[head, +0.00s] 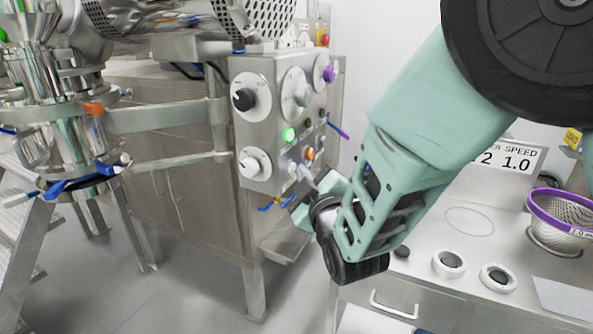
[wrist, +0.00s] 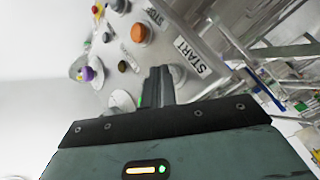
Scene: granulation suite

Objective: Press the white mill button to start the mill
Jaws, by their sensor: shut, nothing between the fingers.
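The steel control panel (head: 262,120) stands in the middle of the head view, with dials, lamps and buttons. A pale button (head: 291,169), apparently the white mill button, sits low on it, below left of the orange button (head: 309,154). In the wrist view the START label (wrist: 189,57) lies just beyond my fingers, and a pale round button (wrist: 179,74) shows beside the fingertips, partly hidden. My gripper (wrist: 158,75) is shut and empty, its tips at the panel close to that button. I cannot tell whether they touch it.
A green lamp (head: 289,135) is lit on the panel. Steel mill machinery (head: 70,120) stands at the left. A bench (head: 430,285) at the right holds a purple-rimmed sieve (head: 563,212) and white rings (head: 448,263). Blue and orange handles (head: 276,204) stick out below the panel.

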